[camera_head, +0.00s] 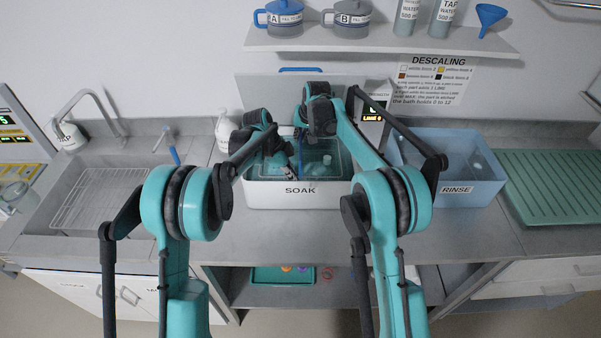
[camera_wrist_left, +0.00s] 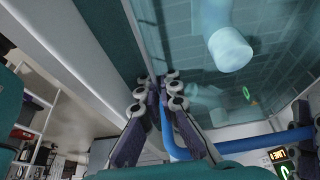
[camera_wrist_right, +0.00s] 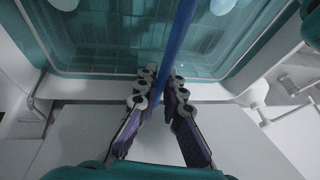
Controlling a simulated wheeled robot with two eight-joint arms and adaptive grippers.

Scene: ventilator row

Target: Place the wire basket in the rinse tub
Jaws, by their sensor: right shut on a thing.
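The wire basket (camera_wrist_left: 195,75) appears as a dark grid under the teal liquid in the white soak bath (camera_head: 262,194). Its blue handle (camera_wrist_right: 184,28) runs up between the fingers of my right gripper (camera_wrist_right: 161,75), which is shut on it. My left gripper (camera_wrist_left: 157,80) is low at the bath's left part. A blue bar (camera_wrist_left: 172,135) passes at its narrowly spaced fingers; whether they grip it is unclear. My arms hide much of the bath in the head view. The blue rinse tub (camera_head: 480,187) stands right of the bath.
A pale cylindrical part (camera_wrist_left: 230,50) shows in the bath. A sink with a wire rack (camera_head: 97,198) is at left. A green ribbed drainboard (camera_head: 560,185) lies right of the rinse tub. A shelf (camera_head: 400,44) with jugs and bottles hangs above. The counter front is clear.

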